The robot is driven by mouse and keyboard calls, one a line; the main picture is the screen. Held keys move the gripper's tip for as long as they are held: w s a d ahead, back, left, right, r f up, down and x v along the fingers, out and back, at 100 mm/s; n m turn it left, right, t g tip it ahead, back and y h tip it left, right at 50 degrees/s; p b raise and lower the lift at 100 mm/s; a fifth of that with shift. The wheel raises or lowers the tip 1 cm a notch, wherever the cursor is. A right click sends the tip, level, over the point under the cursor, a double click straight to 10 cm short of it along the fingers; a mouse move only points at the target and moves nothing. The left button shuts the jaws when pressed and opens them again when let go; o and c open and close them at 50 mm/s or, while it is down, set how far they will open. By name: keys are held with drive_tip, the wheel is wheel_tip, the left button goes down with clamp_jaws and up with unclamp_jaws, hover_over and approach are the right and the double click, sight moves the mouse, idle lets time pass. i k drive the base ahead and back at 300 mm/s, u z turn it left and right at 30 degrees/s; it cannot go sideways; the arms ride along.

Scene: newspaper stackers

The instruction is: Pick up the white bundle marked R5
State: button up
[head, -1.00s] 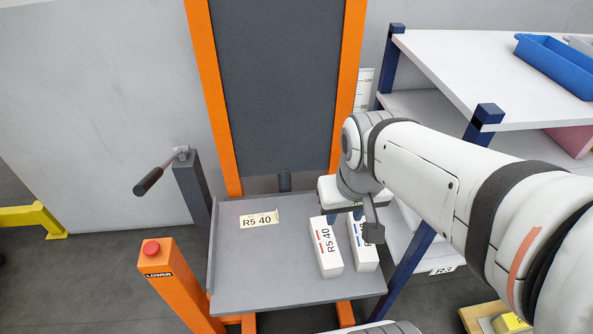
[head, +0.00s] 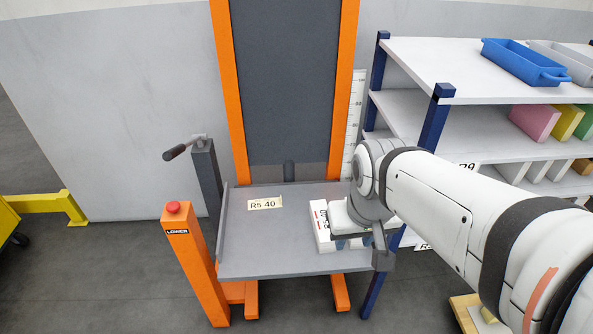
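A grey stacker table (head: 255,240) carries white bundles near its right edge. One white bundle (head: 321,226) with red marks and partly covered R5 lettering lies on it, just left of my gripper (head: 354,243). My gripper points down at the table's right side. A white surface shows between its dark fingertips, but my gripper and arm hide most of what lies there. I cannot tell whether the fingers touch it or how far apart they are. A cream label (head: 265,203) reading R5 40 lies flat on the table's back left.
An orange post with a red button (head: 173,207) marked LOWER and a grey post with a crank handle (head: 184,149) stand left of the table. A shelf rack (head: 440,65) with blue posts, trays and coloured bundles stands at right.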

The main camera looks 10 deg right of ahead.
sight(318, 209)
drive_tip(key=z, duration=0.15)
drive_tip(key=i, duration=0.85)
drive_tip(key=u, duration=0.05)
